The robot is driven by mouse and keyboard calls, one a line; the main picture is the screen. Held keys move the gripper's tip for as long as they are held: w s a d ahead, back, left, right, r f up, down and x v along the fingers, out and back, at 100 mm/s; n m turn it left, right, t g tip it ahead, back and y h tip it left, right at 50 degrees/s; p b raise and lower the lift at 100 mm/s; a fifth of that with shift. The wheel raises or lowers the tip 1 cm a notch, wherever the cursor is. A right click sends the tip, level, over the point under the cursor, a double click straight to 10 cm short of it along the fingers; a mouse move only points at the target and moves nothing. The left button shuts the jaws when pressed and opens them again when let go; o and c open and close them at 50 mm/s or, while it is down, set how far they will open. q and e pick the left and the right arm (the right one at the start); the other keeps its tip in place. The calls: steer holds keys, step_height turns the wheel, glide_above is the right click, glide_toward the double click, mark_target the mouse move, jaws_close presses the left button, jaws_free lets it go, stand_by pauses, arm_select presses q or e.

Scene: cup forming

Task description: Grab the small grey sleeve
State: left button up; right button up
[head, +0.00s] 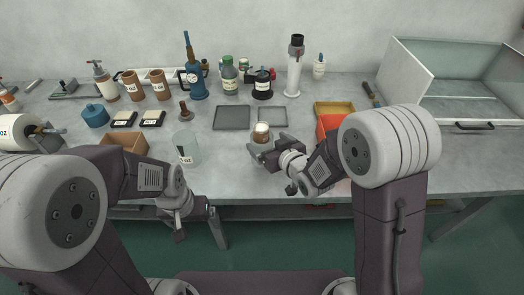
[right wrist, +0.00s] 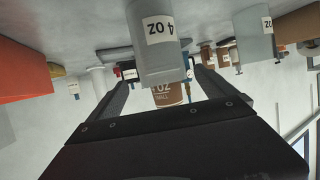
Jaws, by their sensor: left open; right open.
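The small grey sleeve (right wrist: 158,62), with a white "4 OZ" label, appears upside down in the right wrist view. A brown labelled piece (right wrist: 168,96) shows just past its edge; I cannot tell if it sits inside the sleeve or behind it. In the head view a small white-and-brown object (head: 261,132) stands at my right gripper (head: 268,150). My right gripper is open, its fingers on either side of the sleeve in the wrist view; contact is not visible. My left gripper (head: 194,222) is open and empty at the table's front edge.
A larger pale grey sleeve (head: 187,146) stands to the left. An orange bin (head: 328,124) is to the right. Dark trays (head: 232,117) lie behind, with bottles and brown sleeves (head: 132,84) further back. Bare table lies between the large sleeve and my right gripper.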

steer(key=shift+x, duration=1.15)
steer(key=x, duration=0.5)
steer(key=shift+s+a+p, duration=0.1)
steer(key=shift+a+p, duration=0.05)
steer(key=shift+p, duration=0.15)
steer(key=shift+s, duration=0.1)
steer(key=shift+c, duration=0.9)
steer(key=c, duration=1.2)
steer(key=shift+c, duration=0.2)
steer(key=shift+r, duration=0.1)
